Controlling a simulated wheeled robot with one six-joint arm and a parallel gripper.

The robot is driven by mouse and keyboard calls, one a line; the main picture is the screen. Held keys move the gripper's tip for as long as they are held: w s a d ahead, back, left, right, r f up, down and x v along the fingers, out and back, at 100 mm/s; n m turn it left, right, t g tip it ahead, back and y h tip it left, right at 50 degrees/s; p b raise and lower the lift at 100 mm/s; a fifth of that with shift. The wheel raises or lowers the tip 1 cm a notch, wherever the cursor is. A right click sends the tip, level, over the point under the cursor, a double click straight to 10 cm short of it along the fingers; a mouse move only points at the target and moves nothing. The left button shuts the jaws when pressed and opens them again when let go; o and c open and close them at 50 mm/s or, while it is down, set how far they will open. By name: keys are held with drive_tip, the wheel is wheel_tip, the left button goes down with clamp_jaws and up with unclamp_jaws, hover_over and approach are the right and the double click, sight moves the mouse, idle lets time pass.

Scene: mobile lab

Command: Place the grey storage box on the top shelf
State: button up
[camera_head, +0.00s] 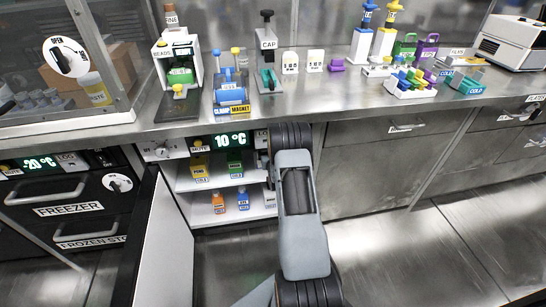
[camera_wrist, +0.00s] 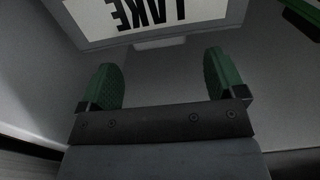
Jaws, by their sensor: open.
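In the wrist view, a grey-edged face with a white label (camera_wrist: 150,15) fills the top of the picture. Its dark letters are upside down and seem to read "LAKE"; it looks like the grey storage box. My gripper (camera_wrist: 163,85) is open, its two green fingers spread with nothing between them, just short of this face. In the head view, the gripper is hidden behind my arm at the right side of the open fridge. The top shelf (camera_head: 215,183) holds a yellow box (camera_head: 199,166) and a green box (camera_head: 235,164). I cannot tell which shelf the labelled face rests on.
The lower shelf holds an orange bottle (camera_head: 218,202), a blue bottle (camera_head: 243,199) and a pale labelled item (camera_head: 268,198). The open fridge door (camera_head: 165,240) stands at the left. A green edge (camera_wrist: 303,14) shows at the wrist view's upper right.

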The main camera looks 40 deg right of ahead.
drive_tip(key=v, duration=0.6)
drive_tip(key=shift+s+p, duration=0.4)
drive_tip(key=shift+p, duration=0.05)
drive_tip(key=shift+a, duration=0.15)
